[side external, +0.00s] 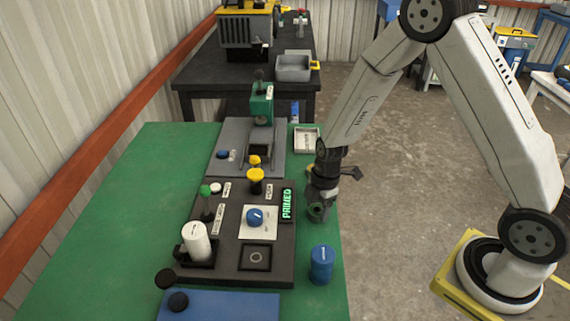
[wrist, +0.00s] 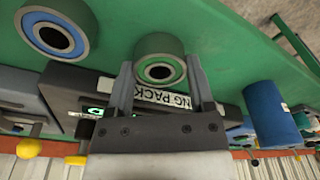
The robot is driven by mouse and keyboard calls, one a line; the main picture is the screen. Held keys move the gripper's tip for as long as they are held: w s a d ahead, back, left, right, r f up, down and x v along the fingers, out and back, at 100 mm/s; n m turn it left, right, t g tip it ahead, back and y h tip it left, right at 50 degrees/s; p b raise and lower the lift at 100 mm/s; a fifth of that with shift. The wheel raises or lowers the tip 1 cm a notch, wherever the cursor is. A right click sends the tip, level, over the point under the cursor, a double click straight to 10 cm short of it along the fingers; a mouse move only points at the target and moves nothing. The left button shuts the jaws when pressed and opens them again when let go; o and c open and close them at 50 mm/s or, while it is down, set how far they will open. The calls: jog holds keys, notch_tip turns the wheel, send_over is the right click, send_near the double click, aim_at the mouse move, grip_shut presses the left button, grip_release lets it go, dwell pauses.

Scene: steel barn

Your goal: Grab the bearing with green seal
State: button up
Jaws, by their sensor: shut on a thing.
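The bearing with green seal (wrist: 160,66) is a short ring with a dark bore, seen face-on between the fingertips in the wrist view. My gripper (wrist: 159,78) is shut on it, one finger on each side. In the side external view my gripper (side external: 318,203) points down near the right edge of the green table, with the bearing (side external: 316,212) small and partly hidden at its tips. Whether the bearing touches the table is unclear. Another bearing with a blue seal (wrist: 54,36) shows at the upper left of the wrist view.
A dark fixture panel (side external: 228,268) with knobs, a white cylinder (side external: 196,242) and a lit "PRIMED" display (side external: 287,204) stands left of my gripper. A blue cylinder (side external: 321,264) stands nearer the camera. A white tray (side external: 306,139) lies behind. The green table's left side (side external: 120,215) is clear.

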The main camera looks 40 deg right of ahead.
jog(key=shift+r, duration=1.45)
jog(key=s+r, duration=0.9)
jog(key=s, duration=0.5)
jog(key=shift+r, duration=0.4)
jog(key=shift+d, duration=0.1)
